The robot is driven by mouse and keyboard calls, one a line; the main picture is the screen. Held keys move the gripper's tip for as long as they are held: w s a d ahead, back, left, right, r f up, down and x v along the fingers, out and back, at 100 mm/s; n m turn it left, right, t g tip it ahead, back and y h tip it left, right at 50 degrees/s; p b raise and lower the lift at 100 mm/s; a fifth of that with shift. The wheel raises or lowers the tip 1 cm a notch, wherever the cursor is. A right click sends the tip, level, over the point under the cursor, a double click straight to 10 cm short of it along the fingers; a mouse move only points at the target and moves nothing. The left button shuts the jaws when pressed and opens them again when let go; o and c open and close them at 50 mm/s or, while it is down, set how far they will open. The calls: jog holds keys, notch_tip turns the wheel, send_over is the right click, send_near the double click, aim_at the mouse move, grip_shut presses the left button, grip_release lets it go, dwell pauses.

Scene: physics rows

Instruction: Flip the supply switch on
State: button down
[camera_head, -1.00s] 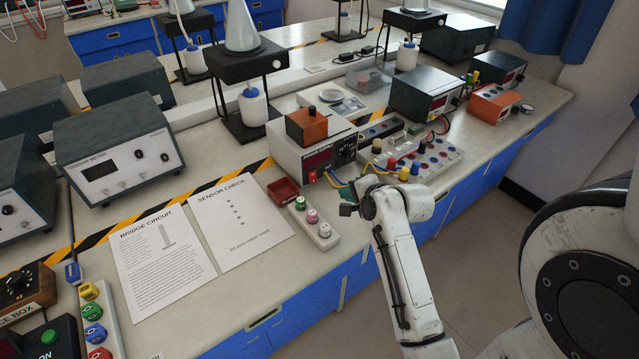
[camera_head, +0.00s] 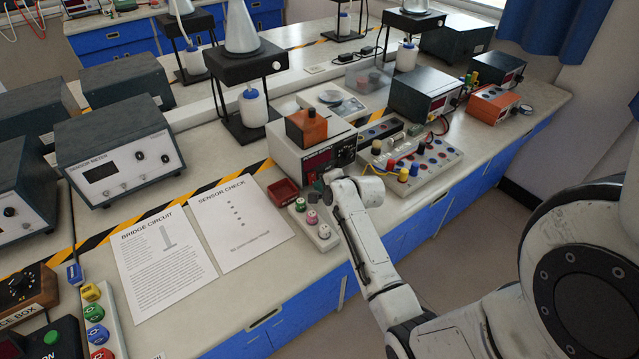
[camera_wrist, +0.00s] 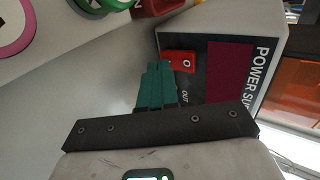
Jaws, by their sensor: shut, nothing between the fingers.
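The power supply (camera_head: 290,152) is a pale box with a dark front panel, standing on the bench. In the wrist view its dark panel (camera_wrist: 212,95) reads "POWER SU…" beside a dark red display (camera_wrist: 229,72). A red switch (camera_wrist: 186,60) with a white "O" mark sits on that panel. My gripper (camera_head: 320,183) is low in front of the supply. In the wrist view its teal fingers (camera_wrist: 157,72) are shut and empty, with their tips right beside the switch. I cannot tell whether they touch it. The switch's near edge is partly hidden by the fingers.
A strip of coloured knobs (camera_head: 312,222) and a small red tray (camera_head: 284,190) lie close to my gripper. An orange-brown box (camera_head: 306,127) sits on the supply. A terminal board (camera_head: 425,160) with wires is to the right. Paper sheets (camera_head: 240,220) lie left.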

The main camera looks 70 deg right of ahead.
jog(key=shift+w+d, duration=0.2)
jog(key=shift+w, duration=0.15)
jog(key=shift+f, duration=0.1)
jog(key=shift+w+f+b, duration=0.1)
jog(key=shift+w+b, duration=0.05)
jog(key=shift+b, duration=0.2)
jog(key=shift+r+p, duration=0.95)
